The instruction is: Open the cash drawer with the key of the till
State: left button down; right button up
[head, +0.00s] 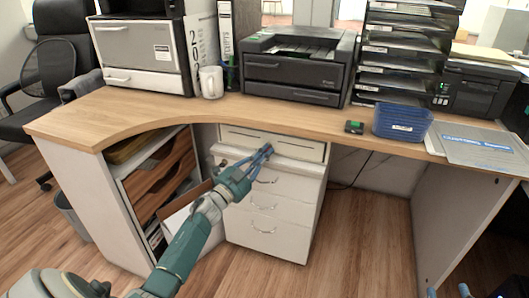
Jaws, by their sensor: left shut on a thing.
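The cash drawer (300,147) is a pale, wide unit with narrow slots in its front, under the counter and above a white drawer cabinet. It looks shut. My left gripper (264,152) has blue fingers closed at the middle of the drawer's front. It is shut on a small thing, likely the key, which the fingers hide. I cannot tell whether the key is in the lock. Only the blue fingertips of my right gripper (448,292) show at the bottom right edge, apart and far from the drawer.
The wooden counter (150,108) holds a mug (211,82), a black printer (300,65), stacked trays (400,55), a blue basket (402,122) and a small black-and-green item (354,127). The white cabinet (268,220) stands below the drawer. Open shelves (160,165) lie left. Floor right of the cabinet is clear.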

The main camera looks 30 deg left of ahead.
dwell(0.3)
pick_arm(q)
jog(key=c, duration=2.2)
grip_release()
jog(key=shift+o, duration=0.2)
